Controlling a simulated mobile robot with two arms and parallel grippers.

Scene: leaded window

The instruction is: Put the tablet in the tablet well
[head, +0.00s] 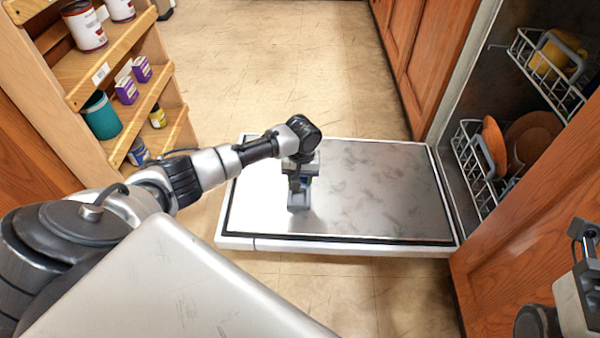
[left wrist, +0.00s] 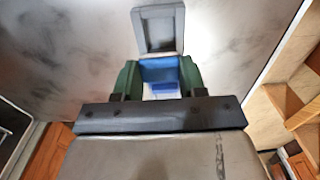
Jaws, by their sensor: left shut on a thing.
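The tablet, a small blue and white block (left wrist: 160,72), sits between the green fingertips of my left gripper (left wrist: 157,78) in the left wrist view. My left gripper (head: 300,180) is shut on it and points down over the lowered dishwasher door in the head view. The tablet well, a grey raised frame with a recess (left wrist: 158,30), lies just beyond the tablet in the left wrist view. In the head view the well (head: 298,204) shows below the fingers. I cannot tell whether tablet and well touch. My right gripper (head: 585,235) is partly visible at the right edge, its jaws unclear.
The steel inner door (head: 385,190) lies flat and open. Dish racks (head: 480,165) with plates and a yellow cup (head: 556,55) stand inside the dishwasher at right. A wooden shelf (head: 100,85) with tins and boxes stands at left. The floor (head: 290,60) behind the door is clear.

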